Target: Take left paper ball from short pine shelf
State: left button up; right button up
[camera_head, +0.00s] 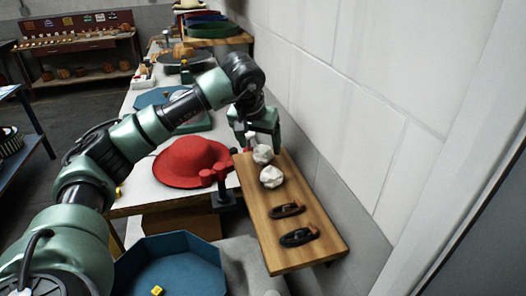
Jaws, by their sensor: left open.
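The short pine shelf (280,236) juts from the wall at centre right. Two crumpled white paper balls lie on it. One paper ball (263,154) is at the shelf's far end, and the other paper ball (271,177) is just nearer and slightly right. My left gripper (251,141) is open, pointing down at the far end of the shelf, right by the far paper ball. I cannot tell whether a finger touches that ball. My right gripper is not in view.
Two dark oval objects (288,210) lie on the near half of the shelf. A red hat (190,162) and a red clamp-like part (214,174) sit on the white table left of the shelf. A blue tray (172,268) is at the bottom. The wall (340,110) stands close on the right.

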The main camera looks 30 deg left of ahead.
aim_at(262, 148)
pick_arm(q)
jog(key=x, duration=0.3)
jog(key=shift+w+r+p, duration=0.1)
jog(key=shift+w+p, duration=0.2)
jog(key=shift+p, duration=0.05)
jog(key=shift+w+a+f, duration=0.1)
jog(key=shift+w+f, duration=0.05)
jog(key=shift+f, duration=0.3)
jog(key=c, duration=1.4)
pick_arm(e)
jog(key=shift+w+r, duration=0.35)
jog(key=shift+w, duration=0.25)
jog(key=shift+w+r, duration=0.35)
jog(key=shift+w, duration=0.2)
pick_arm(q)
jog(key=shift+r, duration=0.15)
